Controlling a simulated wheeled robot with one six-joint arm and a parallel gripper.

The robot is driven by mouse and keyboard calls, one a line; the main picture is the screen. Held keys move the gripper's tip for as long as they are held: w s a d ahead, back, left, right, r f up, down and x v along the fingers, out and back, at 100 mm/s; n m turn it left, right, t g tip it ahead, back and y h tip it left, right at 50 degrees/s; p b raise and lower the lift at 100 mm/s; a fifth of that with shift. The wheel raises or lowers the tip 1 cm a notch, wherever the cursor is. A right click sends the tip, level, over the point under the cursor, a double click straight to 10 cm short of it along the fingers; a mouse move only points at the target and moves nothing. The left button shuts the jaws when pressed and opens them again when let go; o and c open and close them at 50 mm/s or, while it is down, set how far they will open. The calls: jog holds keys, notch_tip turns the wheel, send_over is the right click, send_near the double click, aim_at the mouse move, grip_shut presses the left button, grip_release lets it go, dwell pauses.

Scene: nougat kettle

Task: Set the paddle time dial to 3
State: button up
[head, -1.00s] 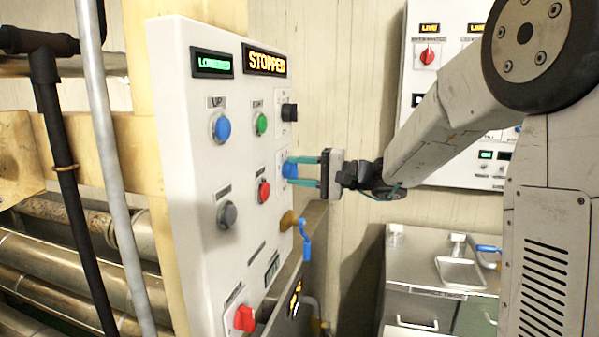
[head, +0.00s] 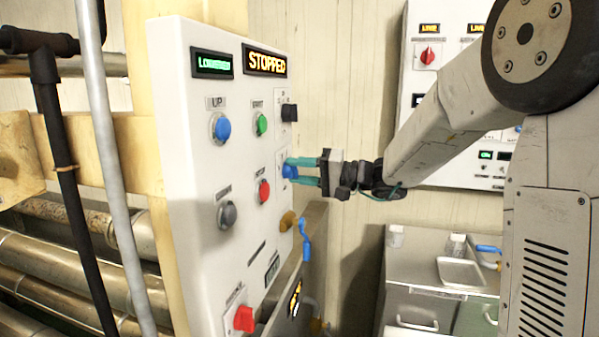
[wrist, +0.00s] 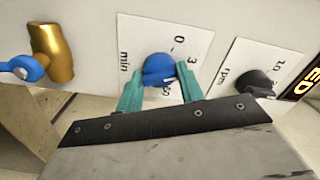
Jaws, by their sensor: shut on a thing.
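The paddle time dial is the blue knob (wrist: 158,70) on a white plate marked "min", with 0 and 3 printed around it; further marks are partly hidden by the knob and fingers. It also shows in the head view (head: 289,170) on the right part of the white control panel (head: 190,140). My gripper (wrist: 160,88) has its two teal fingers on either side of the knob, shut on it. In the head view my gripper (head: 305,173) reaches the knob from the right. The exact pointer reading is not clear.
A black rpm knob (wrist: 256,82) sits beside the blue one. A brass valve with a blue handle (head: 305,240) sticks out below. Blue, green, red and grey buttons are to the left. The displays read "LOWERED" and "STOPPED" (head: 265,61).

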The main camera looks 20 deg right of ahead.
jog(key=o, duration=1)
jog(key=shift+d, duration=0.15)
jog(key=v, duration=0.7)
jog(key=shift+s+d, duration=0.25)
jog(key=shift+m, duration=0.3)
